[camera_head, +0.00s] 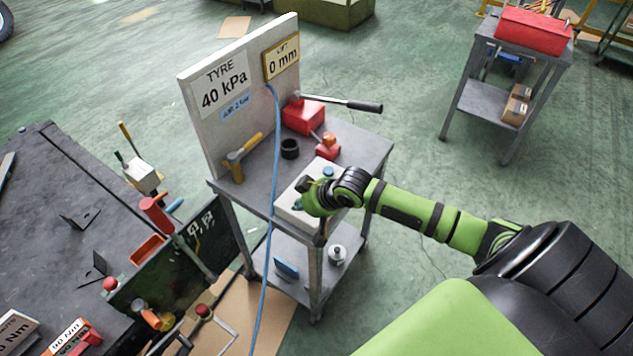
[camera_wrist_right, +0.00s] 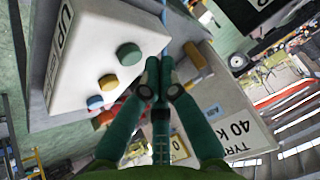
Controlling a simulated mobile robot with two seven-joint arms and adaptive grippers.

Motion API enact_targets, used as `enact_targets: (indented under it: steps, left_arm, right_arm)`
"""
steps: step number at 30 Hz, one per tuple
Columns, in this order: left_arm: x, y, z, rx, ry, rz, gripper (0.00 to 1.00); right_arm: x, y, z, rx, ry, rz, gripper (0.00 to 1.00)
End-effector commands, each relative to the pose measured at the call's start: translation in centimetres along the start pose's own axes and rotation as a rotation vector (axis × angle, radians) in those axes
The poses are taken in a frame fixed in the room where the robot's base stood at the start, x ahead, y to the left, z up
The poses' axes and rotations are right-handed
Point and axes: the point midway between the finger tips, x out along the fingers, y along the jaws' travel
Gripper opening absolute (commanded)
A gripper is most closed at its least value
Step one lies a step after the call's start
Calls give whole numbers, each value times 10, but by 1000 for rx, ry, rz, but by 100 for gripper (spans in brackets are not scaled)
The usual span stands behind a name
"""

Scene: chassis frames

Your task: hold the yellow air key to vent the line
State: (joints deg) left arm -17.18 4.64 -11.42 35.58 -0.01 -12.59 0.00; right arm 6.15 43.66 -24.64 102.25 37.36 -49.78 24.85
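The white control box (camera_head: 291,205) sits on the top shelf of a grey cart, mostly behind my right gripper (camera_head: 312,200). In the right wrist view the box (camera_wrist_right: 95,40) carries a green key (camera_wrist_right: 128,53), the yellow key (camera_wrist_right: 108,82) and a blue key (camera_wrist_right: 95,102). An orange-red piece (camera_wrist_right: 104,118) shows below them, partly hidden. My right gripper (camera_wrist_right: 158,74) has its dark green fingertips together with nothing seen between them. They appear beside the keys, apart from the yellow one in the picture; their height over the box is unclear. My left gripper is not in view.
The board reading TYRE 40 kPa (camera_head: 222,88) and LIFT 0 mm stands at the cart's back. A blue hose (camera_head: 274,150) hangs across the cart. A dark workbench is left.

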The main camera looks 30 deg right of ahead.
Motion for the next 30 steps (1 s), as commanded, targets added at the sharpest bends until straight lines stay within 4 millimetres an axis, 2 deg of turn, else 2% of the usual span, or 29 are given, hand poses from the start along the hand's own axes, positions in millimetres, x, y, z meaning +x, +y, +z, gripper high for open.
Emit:
enact_targets:
  steps: [1, 3, 9, 15, 25, 30]
  left_arm:
    - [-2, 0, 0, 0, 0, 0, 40]
    - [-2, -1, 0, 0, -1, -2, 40]
    - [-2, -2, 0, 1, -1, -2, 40]
    - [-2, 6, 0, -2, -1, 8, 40]
    - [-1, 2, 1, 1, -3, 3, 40]
    - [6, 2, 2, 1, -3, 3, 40]
  right_arm:
    - [-8, 18, -23, 23, 26, 14, 0]
    - [-14, 36, -44, 69, 57, 21, 0]
    - [-28, 75, -83, 163, 127, 41, 0]
    - [-34, 87, -95, 195, 151, 46, 0]
    - [-34, 87, -95, 195, 152, 47, 0]
    - [-28, 88, -91, 194, 151, 47, 0]
